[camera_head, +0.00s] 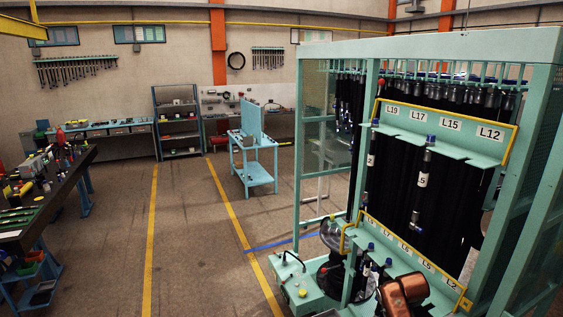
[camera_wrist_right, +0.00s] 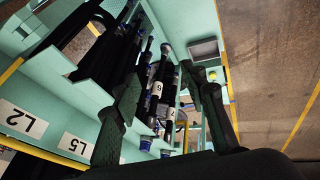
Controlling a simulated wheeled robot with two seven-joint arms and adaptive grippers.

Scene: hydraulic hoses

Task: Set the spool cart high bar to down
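The spool cart (camera_head: 368,150) is a tall teal frame at the right of the head view, hung with dark hoses. Its high bar (camera_head: 450,112) is yellow and runs along the top of the upper label plate, with a side arm at each end. The plate (camera_head: 470,140) reads L19, L17, L15, L12. My right gripper (camera_wrist_right: 160,75) is open in the right wrist view, its dark fingers spread with hoses seen beyond them. Its copper-coloured arm (camera_head: 405,290) shows at the cart's lower front. No left gripper is in view.
A lower yellow bar (camera_head: 415,253) edges the lower label plate, whose L2 label (camera_wrist_right: 22,119) is near my right gripper. A teal box (camera_head: 300,288) stands left of the cart. A dark workbench (camera_head: 50,197) is at far left. The floor between is clear.

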